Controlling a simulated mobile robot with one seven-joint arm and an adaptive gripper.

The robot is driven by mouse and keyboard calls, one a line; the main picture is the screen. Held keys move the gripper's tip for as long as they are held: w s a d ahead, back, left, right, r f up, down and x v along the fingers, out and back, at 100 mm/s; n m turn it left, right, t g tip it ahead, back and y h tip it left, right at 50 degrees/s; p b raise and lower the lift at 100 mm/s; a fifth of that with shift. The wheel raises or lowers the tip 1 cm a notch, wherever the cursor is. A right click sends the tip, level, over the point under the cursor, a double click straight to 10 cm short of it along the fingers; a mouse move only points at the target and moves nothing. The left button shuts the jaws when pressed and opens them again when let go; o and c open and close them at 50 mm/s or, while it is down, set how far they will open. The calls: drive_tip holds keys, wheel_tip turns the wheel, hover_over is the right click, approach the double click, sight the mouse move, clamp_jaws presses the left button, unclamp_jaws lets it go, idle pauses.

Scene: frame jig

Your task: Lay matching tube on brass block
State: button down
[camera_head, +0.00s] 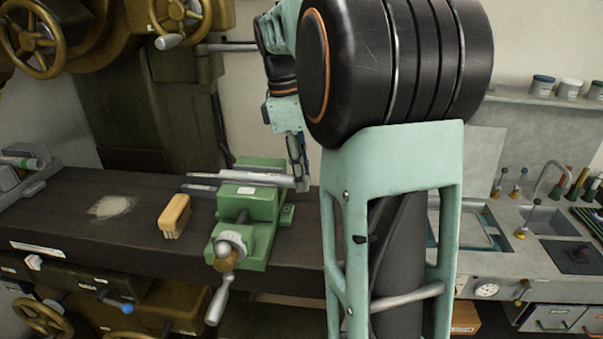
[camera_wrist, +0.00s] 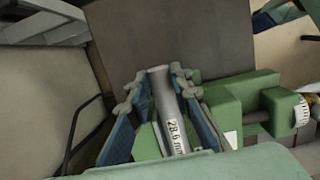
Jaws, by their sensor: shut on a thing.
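A grey metal tube (camera_wrist: 163,92) labelled "28.6 mm" lies between the two blue fingers of my gripper (camera_wrist: 158,82) in the wrist view. My gripper is shut on it. In the head view the silver tube (camera_head: 256,177) is roughly level at the top of a green vise (camera_head: 248,204), and my gripper (camera_head: 299,176) is at its right end. I cannot tell whether the tube touches the vise. The vise (camera_wrist: 228,105) also shows beside the tube in the wrist view. I cannot make out a brass block for certain in either view.
A tan brush-like block (camera_head: 174,215) stands on the dark bench (camera_head: 70,220) left of the vise. A pale powder patch (camera_head: 111,206) lies farther left. The vise handle (camera_head: 218,302) hangs over the front edge. My arm hides the bench's right side.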

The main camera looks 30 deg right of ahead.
drive_tip(key=shift+d, duration=0.1)
drive_tip(key=c, duration=1.7)
unclamp_jaws()
drive_tip(key=shift+w+f, duration=0.1)
drive_tip(key=shift+w, duration=0.05)
drive_tip(key=shift+o, duration=0.2)
wheel_tip(320, 180, up, 7)
drive_tip(key=p, duration=0.7)
drive_tip(key=shift+r, duration=1.1)
